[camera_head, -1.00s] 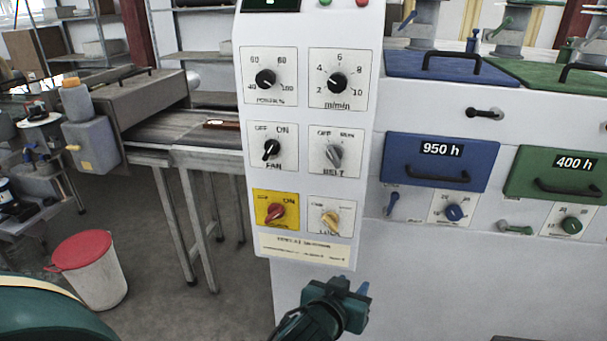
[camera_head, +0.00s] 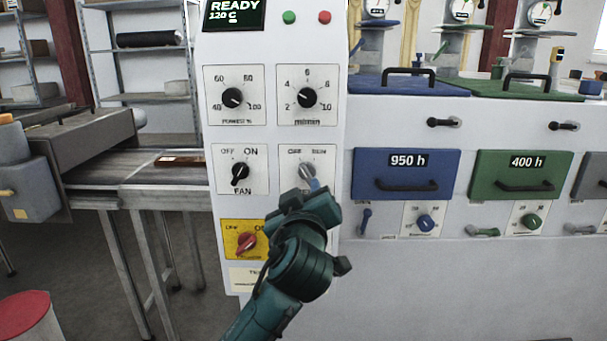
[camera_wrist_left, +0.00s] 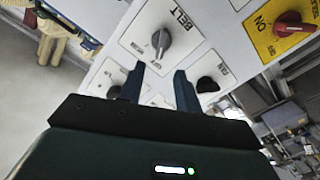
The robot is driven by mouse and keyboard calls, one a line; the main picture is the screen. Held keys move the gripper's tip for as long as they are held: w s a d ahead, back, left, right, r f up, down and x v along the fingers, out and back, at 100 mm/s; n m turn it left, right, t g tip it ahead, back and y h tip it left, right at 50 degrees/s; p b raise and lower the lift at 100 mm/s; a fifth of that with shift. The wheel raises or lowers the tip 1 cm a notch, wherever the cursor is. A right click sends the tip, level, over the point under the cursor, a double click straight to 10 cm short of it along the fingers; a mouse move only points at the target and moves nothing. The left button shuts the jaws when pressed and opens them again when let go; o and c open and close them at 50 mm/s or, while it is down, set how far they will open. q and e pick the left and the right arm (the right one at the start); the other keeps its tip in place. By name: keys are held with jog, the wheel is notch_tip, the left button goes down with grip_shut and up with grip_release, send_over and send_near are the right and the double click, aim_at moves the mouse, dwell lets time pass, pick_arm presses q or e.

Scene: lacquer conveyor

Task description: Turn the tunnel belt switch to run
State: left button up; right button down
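The belt switch (camera_head: 307,171) is a grey knob on a white plate with OFF at left and RUN at right. It sits in the right column of the white control panel, beside the fan switch (camera_head: 240,172). Its exact pointer direction is hard to tell. My left gripper (camera_head: 315,186) is in front of the panel, just below the belt knob, and hides the plate's lower part. In the left wrist view the gripper (camera_wrist_left: 159,70) is open, its two dark fingers apart and empty. The belt knob (camera_wrist_left: 161,40) shows beyond the fingertips, apart from them.
A red switch on a yellow plate (camera_head: 245,242) is below the fan switch. Two dials (camera_head: 307,98) are above. The display (camera_head: 234,14) reads READY 120 C. Blue (camera_head: 405,174) and green (camera_head: 521,177) drawers are at right. A conveyor (camera_head: 150,168) is behind at left.

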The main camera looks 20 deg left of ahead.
aim_at(304, 174)
pick_arm(q)
jog(key=p+x, duration=0.1)
jog(key=x, duration=0.8)
jog(key=shift+c, duration=0.4)
jog(key=shift+s, duration=0.1)
grip_shut()
